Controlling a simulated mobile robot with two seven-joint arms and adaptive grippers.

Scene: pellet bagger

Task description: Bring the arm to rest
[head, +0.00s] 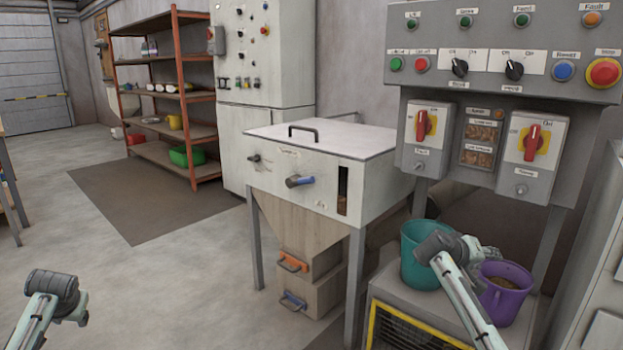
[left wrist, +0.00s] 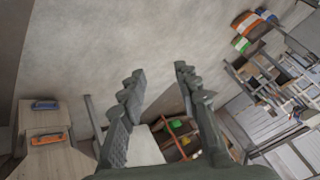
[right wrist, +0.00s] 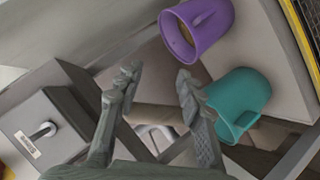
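My right arm reaches in from the bottom right of the head view, and its gripper (head: 487,251) is over the stand with the buckets. In the right wrist view the right gripper's fingers (right wrist: 158,82) are apart with nothing between them. A teal bucket (head: 418,266) and a purple bucket (head: 507,297) holding brown pellets are close to it; I cannot tell whether it touches them. My left arm is at the lower left of the head view, its gripper mostly hidden or out of frame. In the left wrist view the left gripper's fingers (left wrist: 158,75) are apart and empty over the floor.
The grey control panel (head: 480,80) with buttons and red switches stands above the buckets. The white-lidded hopper (head: 330,140) with its wooden chute is in the middle. A shelf rack (head: 190,100) stands at the back left. The floor (head: 190,280) at left is clear.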

